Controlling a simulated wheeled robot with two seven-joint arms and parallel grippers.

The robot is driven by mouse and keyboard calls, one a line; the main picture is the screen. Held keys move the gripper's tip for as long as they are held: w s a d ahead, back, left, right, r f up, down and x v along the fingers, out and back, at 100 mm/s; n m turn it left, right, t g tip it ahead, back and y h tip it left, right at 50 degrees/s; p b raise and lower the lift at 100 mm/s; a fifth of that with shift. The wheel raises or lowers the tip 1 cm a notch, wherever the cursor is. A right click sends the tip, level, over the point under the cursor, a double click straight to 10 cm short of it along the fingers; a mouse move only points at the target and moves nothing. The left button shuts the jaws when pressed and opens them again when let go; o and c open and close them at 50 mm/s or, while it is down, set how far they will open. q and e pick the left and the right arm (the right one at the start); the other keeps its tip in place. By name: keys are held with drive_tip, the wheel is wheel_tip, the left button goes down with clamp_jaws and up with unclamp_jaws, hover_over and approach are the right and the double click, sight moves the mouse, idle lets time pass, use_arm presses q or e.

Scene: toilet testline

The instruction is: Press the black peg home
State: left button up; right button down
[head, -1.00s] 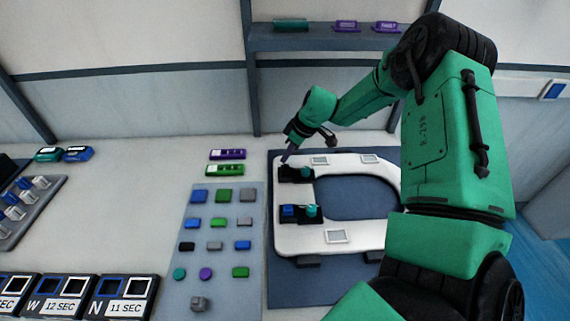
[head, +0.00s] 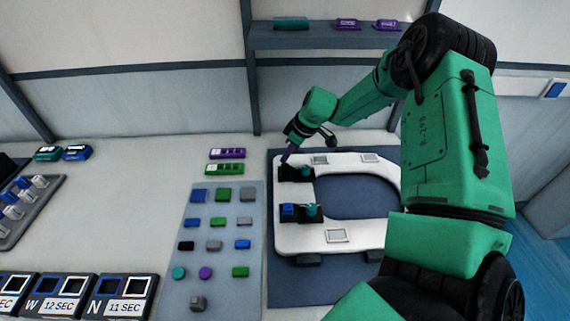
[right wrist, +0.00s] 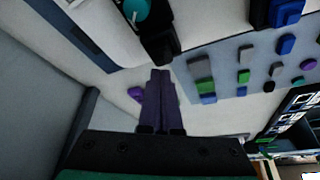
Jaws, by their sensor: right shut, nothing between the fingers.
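My right gripper (head: 285,158) is shut and empty. Its purple fingers point down at the upper black fixture (head: 298,174) on the white seat-shaped ring (head: 287,240). In the right wrist view the closed fingertips (right wrist: 160,72) are right by the end of a black block (right wrist: 158,42); I cannot tell whether they touch it. The black peg is hard to make out against the black fixture, and its depth cannot be told. The lower fixture holds a blue square peg (head: 288,210) and a teal round peg (head: 311,209). My left gripper is not in view.
A blue-grey tray (head: 180,292) left of the ring holds several coloured pieces. A purple box (head: 227,153) and a green box (head: 224,169) lie behind it. Timer-marked bins (head: 125,297) stand at front left. A shelf (head: 320,40) is above. The table at centre left is clear.

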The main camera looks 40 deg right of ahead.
sight(287, 164)
drive_tip(key=shift+f+b, duration=0.6)
drive_tip(key=shift+f, duration=0.2)
idle(0.5)
wheel_tip(287, 164, up, 8)
drive_tip(key=p, duration=0.6)
drive_tip(key=shift+p, duration=0.4)
